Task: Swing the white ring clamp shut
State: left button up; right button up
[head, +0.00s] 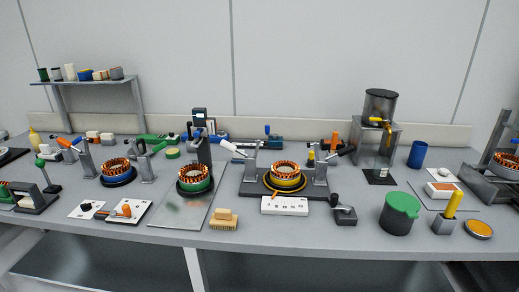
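A white clamp arm (232,147) stands out to the upper left from the top of the left grey post (251,168) at the middle station. It points away from the copper-wound stator (285,170), so it looks swung open. The stator sits in a yellow ring (285,182) on a dark base between two posts. The right grey post (320,170) has a black, white and orange-tipped part (337,146) leaning out to the right. Whether that belongs to the same clamp is too small to tell. Neither of my grippers is in view.
A white panel (284,206) with an orange lever lies in front of the station. A small black-handled block (344,213) and a green-lidded pot (399,213) stand to its right.

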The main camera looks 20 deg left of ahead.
aim_at(228, 145)
jog(key=k+j+z, duration=0.1)
jog(key=j+z, duration=0.15)
jog(key=j, duration=0.15)
jog(key=k+j+z, duration=0.1)
jog(key=j+z, duration=0.15)
jog(key=j, duration=0.15)
jog(key=k+j+z, duration=0.1)
jog(key=j, duration=0.2)
jog(key=k+j, duration=0.1)
jog(key=j, duration=0.15)
jog(key=k+j+z, duration=0.15)
jog(key=j, duration=0.15)
jog(key=k+j, duration=0.2)
jog(key=j, duration=0.2)
jog(key=k+j, duration=0.15)
jog(key=j, duration=0.25)
jog(key=k+j+z, duration=0.1)
jog(key=j, duration=0.3)
jog(key=k+j, duration=0.25)
jog(key=j, duration=0.15)
jog(key=k+j, duration=0.1)
jog(key=j, duration=0.3)
jog(key=k+j, duration=0.1)
jog(key=j, duration=0.25)
jog(key=i+j, duration=0.15)
jog(key=i+z, duration=0.05)
